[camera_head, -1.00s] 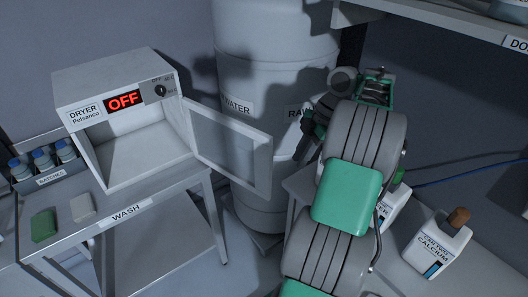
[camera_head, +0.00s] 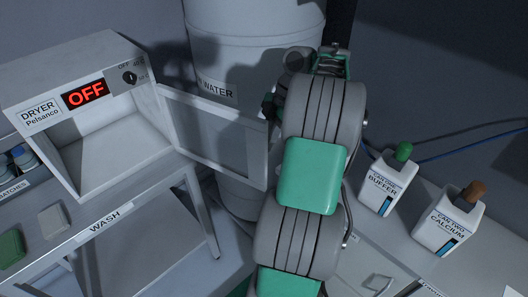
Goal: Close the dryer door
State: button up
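The dryer (camera_head: 110,60) is a white box on the wash table at the left, with a red OFF display (camera_head: 86,93) and a knob (camera_head: 129,78). Its door (camera_head: 213,134) has a white frame and a pane, and stands wide open, swung out to the right of the opening. The inside looks empty. My gripper (camera_head: 268,105) is largely hidden behind my arm, near the door's upper right edge. Whether it touches the door cannot be told.
The wash table (camera_head: 150,206) carries a green block (camera_head: 11,248) and a pale block (camera_head: 53,220). A large raw water tank (camera_head: 240,40) stands behind the door. A buffer can (camera_head: 386,186) and a calcium can (camera_head: 447,222) stand on the right counter.

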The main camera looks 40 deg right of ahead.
jog(key=shift+x, duration=0.85)
jog(key=shift+c, duration=0.3)
grip_shut()
dwell(0.5)
